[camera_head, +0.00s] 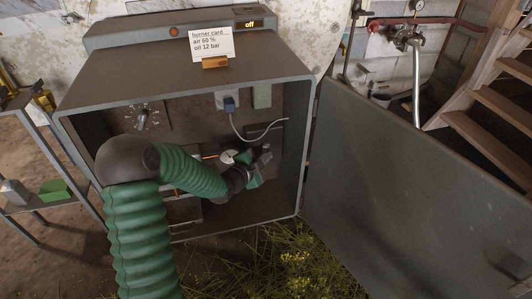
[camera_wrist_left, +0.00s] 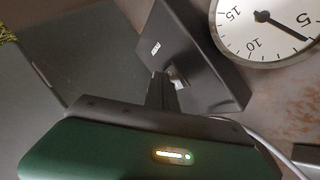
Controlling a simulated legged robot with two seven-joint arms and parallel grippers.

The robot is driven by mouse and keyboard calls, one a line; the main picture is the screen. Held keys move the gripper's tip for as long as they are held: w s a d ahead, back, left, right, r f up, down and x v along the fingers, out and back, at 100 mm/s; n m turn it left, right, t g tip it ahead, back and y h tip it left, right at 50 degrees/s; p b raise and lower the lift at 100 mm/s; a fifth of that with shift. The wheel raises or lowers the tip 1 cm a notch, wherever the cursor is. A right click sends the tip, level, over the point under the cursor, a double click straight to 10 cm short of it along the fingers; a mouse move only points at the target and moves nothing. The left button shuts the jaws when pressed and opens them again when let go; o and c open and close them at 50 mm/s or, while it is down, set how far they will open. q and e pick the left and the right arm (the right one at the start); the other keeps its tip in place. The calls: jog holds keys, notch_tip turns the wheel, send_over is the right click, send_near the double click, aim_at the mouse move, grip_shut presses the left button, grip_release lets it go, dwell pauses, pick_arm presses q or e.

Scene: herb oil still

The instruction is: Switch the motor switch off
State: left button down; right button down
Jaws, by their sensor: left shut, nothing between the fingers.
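The motor switch is likely the dark grey box (camera_wrist_left: 205,65) with a small white label and a short metallic lever (camera_wrist_left: 179,80) in the left wrist view. The label is too small to read. My left gripper (camera_wrist_left: 160,78) is shut and empty, its fingertips beside the lever; I cannot tell whether they touch it. The lever's exact position is partly hidden by the fingers. In the head view my left gripper (camera_head: 258,168) is inside the open cabinet (camera_head: 290,85), at its right side, and mostly covers the switch. My right gripper is not in view.
A round white gauge (camera_wrist_left: 268,25) sits close to the box. The open cabinet door (camera_head: 410,190) blocks the right. A card (camera_head: 212,45) and a display reading "off" (camera_head: 249,24) are on top.

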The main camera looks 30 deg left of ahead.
pick_arm(q)
jog(key=shift+s+d, duration=0.5)
jog(key=shift+d, duration=0.05)
jog(key=shift+s+d+r, duration=0.2)
jog(key=shift+s+d, duration=0.65)
jog(key=shift+d, duration=0.1)
jog(key=shift+s+d+r, duration=0.2)
jog(key=shift+s+d, duration=0.6)
jog(key=shift+d, duration=0.15)
